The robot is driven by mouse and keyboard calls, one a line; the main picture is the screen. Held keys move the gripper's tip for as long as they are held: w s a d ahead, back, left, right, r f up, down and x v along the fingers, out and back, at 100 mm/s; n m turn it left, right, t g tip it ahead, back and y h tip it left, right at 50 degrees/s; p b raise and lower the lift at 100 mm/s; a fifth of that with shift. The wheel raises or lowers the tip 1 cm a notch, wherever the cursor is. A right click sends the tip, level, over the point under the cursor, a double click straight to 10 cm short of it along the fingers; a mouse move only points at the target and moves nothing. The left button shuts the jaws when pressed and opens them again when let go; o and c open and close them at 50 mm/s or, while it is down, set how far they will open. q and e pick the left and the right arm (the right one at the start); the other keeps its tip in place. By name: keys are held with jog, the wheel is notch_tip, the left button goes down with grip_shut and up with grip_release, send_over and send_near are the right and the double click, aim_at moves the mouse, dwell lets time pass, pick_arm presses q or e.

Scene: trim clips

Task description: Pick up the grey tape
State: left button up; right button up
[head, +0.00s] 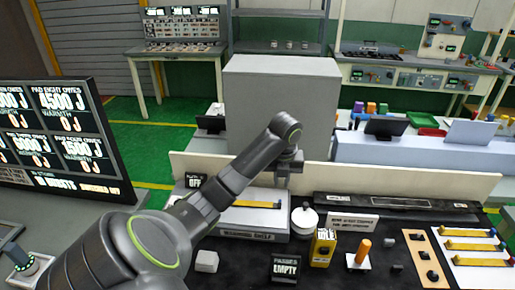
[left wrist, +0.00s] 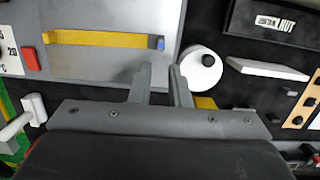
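I cannot tell for sure which thing is the grey tape. A pale round piece with a dark knob or hole (head: 304,222) stands on the black worktop, right of the grey shelf; it also shows in the left wrist view (left wrist: 198,76). My left gripper (head: 289,182) hangs above the worktop near the shelf's right end. In the left wrist view its two fingers (left wrist: 160,78) are apart with nothing between them, just left of the round piece. My right gripper is in neither view.
A yellow strip with a blue end (left wrist: 105,40) lies on the grey shelf (head: 255,222). A yellow box (head: 322,252), an orange peg on a white base (head: 358,262) and a small white block (head: 207,261) stand in front. A low pale wall (head: 440,183) runs behind.

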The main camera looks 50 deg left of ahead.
aim_at(280, 201)
pick_arm(q)
jog(key=f+b, duration=0.3)
jog(key=f, duration=0.1)
jog(key=shift+w+a+b, duration=0.2)
jog(key=shift+w+b, duration=0.05)
jog(key=shift+b, duration=0.05)
jog(key=shift+w+f+b, duration=0.1)
jog(key=shift+f+b, duration=0.65)
jog(key=shift+b, duration=0.1)
jog(key=shift+f+b, duration=0.45)
jog(key=shift+b, duration=0.05)
jog(key=f, duration=0.1)
jog(key=f+p, duration=0.1)
jog(key=f, duration=0.1)
jog(key=shift+w+a, duration=0.15)
jog(key=shift+w, duration=0.05)
jog(key=shift+f, duration=0.2)
jog(key=shift+c, duration=0.5)
grip_shut()
